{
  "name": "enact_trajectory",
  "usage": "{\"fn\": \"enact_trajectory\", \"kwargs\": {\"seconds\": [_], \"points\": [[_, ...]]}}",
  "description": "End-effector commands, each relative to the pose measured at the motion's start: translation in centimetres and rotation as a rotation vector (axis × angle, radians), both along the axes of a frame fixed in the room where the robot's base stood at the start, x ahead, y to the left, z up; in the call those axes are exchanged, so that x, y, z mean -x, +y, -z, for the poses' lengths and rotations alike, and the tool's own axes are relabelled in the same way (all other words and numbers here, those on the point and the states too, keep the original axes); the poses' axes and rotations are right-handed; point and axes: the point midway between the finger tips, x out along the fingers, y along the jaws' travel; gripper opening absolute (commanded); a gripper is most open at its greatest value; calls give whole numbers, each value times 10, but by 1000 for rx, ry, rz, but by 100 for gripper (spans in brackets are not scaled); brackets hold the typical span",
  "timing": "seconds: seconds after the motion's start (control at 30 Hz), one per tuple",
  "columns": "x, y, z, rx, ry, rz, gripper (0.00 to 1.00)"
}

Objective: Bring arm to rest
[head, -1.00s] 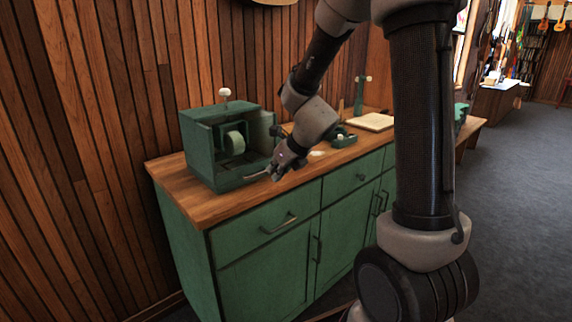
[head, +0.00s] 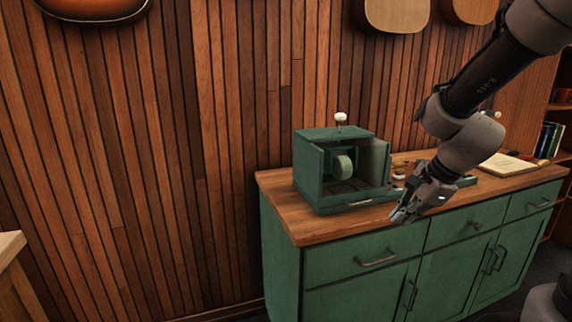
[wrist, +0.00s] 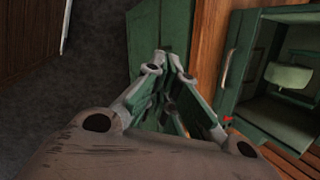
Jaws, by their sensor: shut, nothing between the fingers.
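My gripper (head: 403,213) hangs at the front edge of the wooden counter top, just right of the green box-shaped machine. It is shut with nothing in it. It also shows in the wrist view (wrist: 183,128), its fingers together over the green cabinet front. My arm reaches down to it from the upper right in the head view. The green machine (head: 312,165) has an open front, a pale wheel inside and a white knob on top. Its handle and wheel show at the right of the wrist view (wrist: 229,68).
The green cabinet (head: 330,255) with drawers and doors stands against a wood-plank wall. On its top (head: 275,187), a small green tray and an open book (head: 508,164) lie right of the machine. Another wooden surface (head: 10,245) is at the far left. Instruments hang above.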

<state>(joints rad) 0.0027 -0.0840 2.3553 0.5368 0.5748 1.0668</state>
Motion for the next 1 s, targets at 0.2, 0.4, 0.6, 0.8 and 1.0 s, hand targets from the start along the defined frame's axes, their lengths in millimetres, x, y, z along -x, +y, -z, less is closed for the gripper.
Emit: {"fn": "enact_trajectory", "kwargs": {"seconds": [0.2,0.4,0.6,0.8,1.0], "points": [[89,-29,-32,357,-92,-906,0],[156,-66,-67,617,-125,-1370,0],[175,-75,-89,735,-195,-1353,0],[176,-74,-97,757,-225,-1338,0],[176,-74,-97,755,-225,-1337,0]]}}
